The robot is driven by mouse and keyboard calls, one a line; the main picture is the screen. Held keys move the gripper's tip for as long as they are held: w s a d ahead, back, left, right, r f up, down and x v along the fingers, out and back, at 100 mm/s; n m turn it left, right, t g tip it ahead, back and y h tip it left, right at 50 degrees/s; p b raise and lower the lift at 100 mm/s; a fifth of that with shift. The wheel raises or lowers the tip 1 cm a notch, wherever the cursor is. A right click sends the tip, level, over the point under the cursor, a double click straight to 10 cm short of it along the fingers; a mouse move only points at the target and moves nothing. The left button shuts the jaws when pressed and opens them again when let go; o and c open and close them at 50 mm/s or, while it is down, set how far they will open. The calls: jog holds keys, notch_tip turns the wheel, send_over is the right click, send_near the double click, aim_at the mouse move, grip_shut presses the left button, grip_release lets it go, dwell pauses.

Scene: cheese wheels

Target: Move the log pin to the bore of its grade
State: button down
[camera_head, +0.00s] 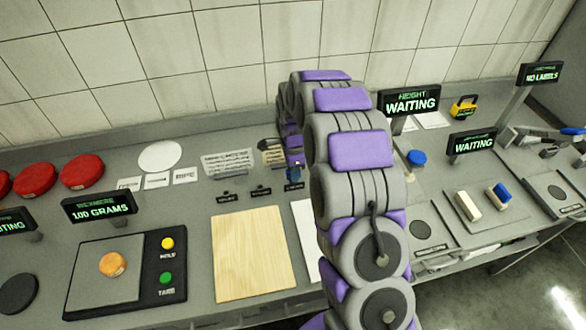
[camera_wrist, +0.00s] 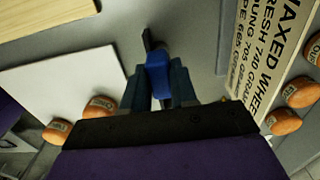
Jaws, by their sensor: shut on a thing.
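In the wrist view my gripper (camera_wrist: 160,98) is shut on a blue pin (camera_wrist: 158,72), which sits between the two fingers with a dark end pointing away. Small dark labelled markers, one at the left (camera_head: 226,196) and one at the right (camera_head: 260,190), stand left of my gripper. Their lettering is too small to read, and I cannot tell which bores they mark.
A printed weight card (camera_wrist: 275,45) lists fresh, young and ripe wheels. Orange wheels (camera_wrist: 100,107) lie around a white board (camera_wrist: 65,85). A scale (camera_head: 118,292) reading 100 grams holds an orange wheel (camera_head: 113,264). A wooden board (camera_head: 253,250) lies bare in front.

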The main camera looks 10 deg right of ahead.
jog(key=shift+f, duration=0.5)
jog(key=c, duration=0.8)
grip_release()
notch_tip(320, 180, up, 17)
jog(key=p, duration=0.2)
jog(key=shift+w+r, duration=0.1)
jog(key=s+r+n, duration=0.4)
jog(key=s, duration=0.5)
jog(key=s+r+n, duration=0.3)
jog(key=s+n, duration=0.1)
jog(key=s, duration=0.5)
jog(key=s+f+n+g, duration=0.1)
jog(key=s+n, duration=0.9)
jog(key=s, duration=1.4)
jog(key=shift+s+f+g, duration=0.15)
jog(key=shift+g, duration=0.25)
